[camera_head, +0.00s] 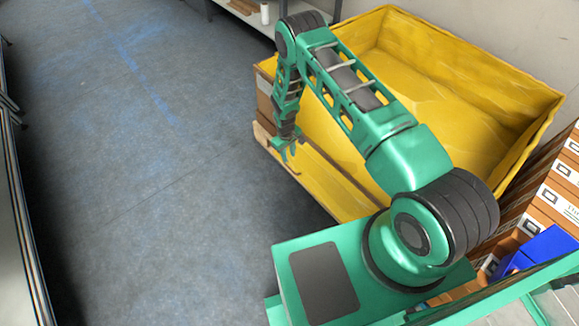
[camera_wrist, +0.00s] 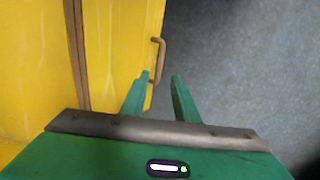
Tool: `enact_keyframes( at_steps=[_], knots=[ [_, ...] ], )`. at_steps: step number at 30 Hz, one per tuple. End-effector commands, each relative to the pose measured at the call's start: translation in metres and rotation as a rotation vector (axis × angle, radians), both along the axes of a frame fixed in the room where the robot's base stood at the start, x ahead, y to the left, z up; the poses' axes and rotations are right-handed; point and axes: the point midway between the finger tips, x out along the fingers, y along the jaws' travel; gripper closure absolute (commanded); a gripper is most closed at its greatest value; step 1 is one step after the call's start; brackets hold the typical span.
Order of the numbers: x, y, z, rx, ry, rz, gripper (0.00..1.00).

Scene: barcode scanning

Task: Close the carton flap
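The carton is a large open-topped yellow box (camera_head: 465,80) right of centre in the head view. A yellow panel with a brown strip (camera_head: 335,172), seemingly its flap, runs along its near left side, partly hidden by my arm. The wrist view shows this yellow panel (camera_wrist: 118,60) with a brown handle (camera_wrist: 161,55) on its right edge. My gripper (camera_head: 287,153) is beside the panel's outer edge. Its fingers (camera_wrist: 161,77) are apart, with the handle's lower end close to the left fingertip. I cannot tell whether they touch.
Grey floor (camera_head: 150,140) is clear to the left. A shelf (camera_head: 250,14) stands behind at the top. Stacked brown boxes (camera_head: 560,175) and a blue item (camera_head: 545,248) are at the right. A rail or table edge (camera_head: 28,220) runs down the far left.

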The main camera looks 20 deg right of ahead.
Motion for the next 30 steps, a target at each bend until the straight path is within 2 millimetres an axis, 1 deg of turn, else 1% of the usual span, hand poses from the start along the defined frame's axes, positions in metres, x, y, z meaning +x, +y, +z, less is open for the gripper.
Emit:
enact_keyframes(
  at_steps=[1,9,15,21,30],
  knots=[
    [0.000,-0.001,-0.008,0.000,0.001,0.000,0.72],
    [0.001,-0.004,-0.053,0.000,0.001,0.000,0.72],
    [0.002,-0.006,-0.079,0.000,0.001,-0.001,0.72],
    [0.003,-0.007,-0.092,0.000,0.000,-0.001,0.72],
    [0.003,-0.008,-0.094,0.000,0.001,-0.001,0.72]
  ],
)
